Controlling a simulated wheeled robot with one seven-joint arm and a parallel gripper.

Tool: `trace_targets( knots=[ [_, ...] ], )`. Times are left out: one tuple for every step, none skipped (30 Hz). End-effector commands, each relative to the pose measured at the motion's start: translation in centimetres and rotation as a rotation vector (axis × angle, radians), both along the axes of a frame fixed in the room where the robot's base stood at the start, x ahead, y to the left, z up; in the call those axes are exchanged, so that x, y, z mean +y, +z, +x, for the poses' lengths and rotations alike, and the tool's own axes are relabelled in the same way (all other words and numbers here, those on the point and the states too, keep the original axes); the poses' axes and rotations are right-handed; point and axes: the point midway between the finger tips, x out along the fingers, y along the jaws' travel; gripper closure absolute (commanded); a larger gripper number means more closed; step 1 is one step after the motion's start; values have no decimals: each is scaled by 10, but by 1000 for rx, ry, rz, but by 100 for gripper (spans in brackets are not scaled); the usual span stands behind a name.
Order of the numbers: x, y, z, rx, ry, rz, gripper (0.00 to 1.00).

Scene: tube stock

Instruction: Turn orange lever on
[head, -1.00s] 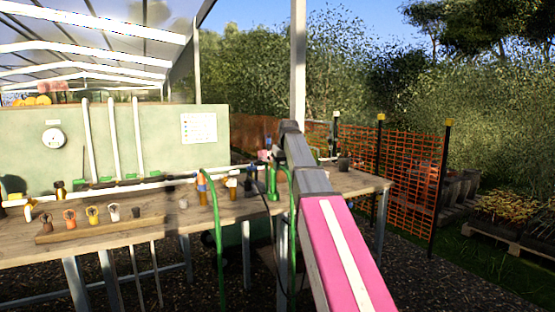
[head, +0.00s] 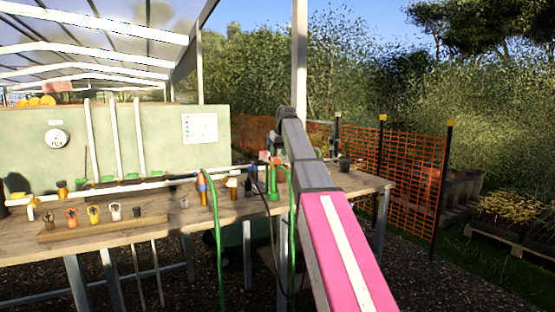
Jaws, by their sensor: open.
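No lever shows clearly enough to be named the orange lever. A small blue-and-orange fitting (head: 202,186) stands on the bench at the top of a green hose. Small orange parts also show among the fittings near the white pipe, too small to make out. My arm reaches from the lower right over the bench's right part, and its far end hides what lies behind it. My gripper is hidden behind the arm, so its jaws and any contact do not show.
The wooden bench (head: 150,235) carries a tray (head: 105,228) of coloured fittings at left. A green panel with a round gauge (head: 56,139) stands behind. Green hoses (head: 219,250) hang over the front edge. Orange mesh fencing (head: 412,175) and a post stand at right.

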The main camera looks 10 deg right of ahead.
Motion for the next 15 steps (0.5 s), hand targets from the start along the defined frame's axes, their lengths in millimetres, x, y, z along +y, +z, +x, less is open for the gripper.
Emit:
trace_targets(
  knots=[
    [1,-8,3,2,0,-1,55],
    [2,-11,4,1,0,0,55],
    [2,-15,6,1,0,0,55],
    [3,-18,7,1,0,0,55],
    [3,-21,8,1,0,0,55],
    [3,-24,9,0,0,0,55],
    [3,-25,10,0,0,0,55],
    [4,-27,10,0,0,0,55],
    [4,-28,11,0,0,0,55],
    [4,-29,11,0,0,0,55],
    [4,-29,11,0,0,0,55],
    [4,-29,12,0,0,0,55],
    [4,-30,12,0,0,0,55],
    [4,-30,12,0,0,0,55],
    [4,-30,12,0,0,0,55]
  ],
)
